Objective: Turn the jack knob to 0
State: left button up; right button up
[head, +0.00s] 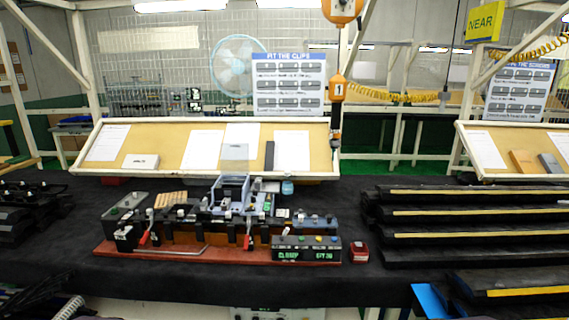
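A fixture on a reddish-brown base (180,251) stands on the black-covered table in the middle of the head view. A dark control box (306,255) sits at its front right, with small coloured buttons or knobs on top and green lit text that seems to read CLOSED on the left; the right text is too small to read surely. A grey box (126,206) with small controls stands at the fixture's left end. Another grey box with small knobs (314,221) is behind the control box. I cannot tell which knob is the jack knob or its setting. Neither gripper shows.
Long dark trim strips with yellow edges (460,212) are stacked at the right. Dark parts (28,212) lie at the far left. A small red box (359,252) stands right of the fixture. A sloped board (104,146) with papers is behind. The table's front strip is clear.

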aim_at(121, 225)
jog(key=u, duration=1.25)
